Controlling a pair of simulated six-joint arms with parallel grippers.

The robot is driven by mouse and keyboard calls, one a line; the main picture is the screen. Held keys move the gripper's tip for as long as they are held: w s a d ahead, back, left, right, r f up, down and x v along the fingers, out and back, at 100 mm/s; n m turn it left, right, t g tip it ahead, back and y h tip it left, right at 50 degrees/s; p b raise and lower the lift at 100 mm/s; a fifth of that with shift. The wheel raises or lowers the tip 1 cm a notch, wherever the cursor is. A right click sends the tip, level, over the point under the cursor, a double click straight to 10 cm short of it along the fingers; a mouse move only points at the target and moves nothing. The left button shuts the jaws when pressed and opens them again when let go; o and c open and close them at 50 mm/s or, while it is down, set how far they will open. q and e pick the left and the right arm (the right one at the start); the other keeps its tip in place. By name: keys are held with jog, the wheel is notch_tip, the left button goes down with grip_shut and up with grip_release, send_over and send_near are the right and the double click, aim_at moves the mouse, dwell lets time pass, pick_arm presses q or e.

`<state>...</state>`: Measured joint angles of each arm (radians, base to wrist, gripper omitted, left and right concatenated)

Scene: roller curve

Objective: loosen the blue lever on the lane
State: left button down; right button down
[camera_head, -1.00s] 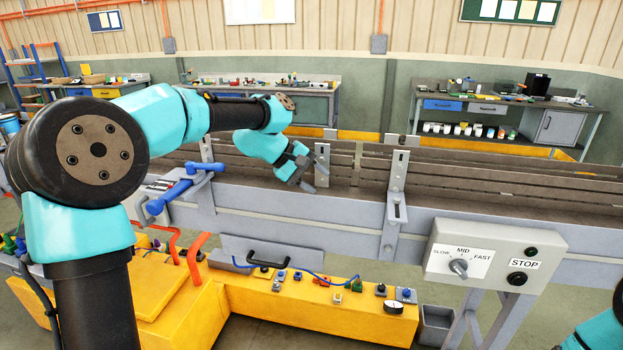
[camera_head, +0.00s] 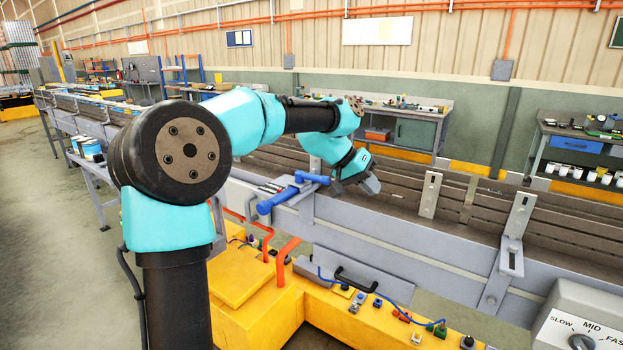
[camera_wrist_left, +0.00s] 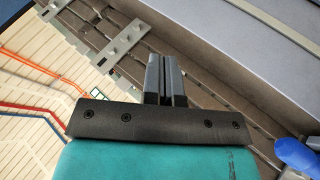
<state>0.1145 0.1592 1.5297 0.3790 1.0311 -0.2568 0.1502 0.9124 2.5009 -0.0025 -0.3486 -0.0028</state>
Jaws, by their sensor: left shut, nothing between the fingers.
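The blue lever (camera_head: 281,198) is on the near rail of the lane (camera_head: 400,245), by a grey clamp bracket. Its bar slants from lower left to upper right, with a short crosspiece at the upper end. In the left wrist view, part of the blue lever (camera_wrist_left: 296,153) shows at the right edge. My left gripper (camera_head: 362,188) is over the lane, just right of the lever and apart from it. Its fingers are shut and empty in the left wrist view (camera_wrist_left: 165,75). My right gripper is out of view.
Slotted upright brackets (camera_head: 430,194) stand along the lane to the right. A speed control box (camera_head: 590,315) is at the lower right. A yellow base (camera_head: 250,290) with orange pipes and small fittings lies below the lane.

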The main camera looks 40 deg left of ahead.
aim_at(310, 178)
pick_arm(q)
jog(key=s+a+r+m+y, duration=0.2)
jog(key=s+a+r+m, duration=0.1)
jog(key=s+a+m, duration=0.4)
jog(key=s+a+r+m+t+y, duration=0.1)
jog(key=s+a+r+m+y, duration=0.1)
jog(key=s+a+m, duration=0.4)
jog(key=a+r+m, duration=0.1)
jog(key=a, duration=0.3)
jog(key=shift+s+a+r, duration=0.25)
jog(key=shift+s+r, duration=0.05)
jog(key=shift+s, duration=0.1)
jog(key=x, duration=0.3)
jog(key=w+x, duration=0.1)
jog(key=x, duration=0.3)
jog(key=a+r+x, duration=0.1)
jog(key=x, duration=0.3)
jog(key=shift+w+d+f, duration=0.1)
jog(key=shift+w+f, duration=0.05)
jog(key=shift+w, duration=0.2)
jog(key=shift+w+a, duration=0.25)
jog(key=shift+w, duration=0.6)
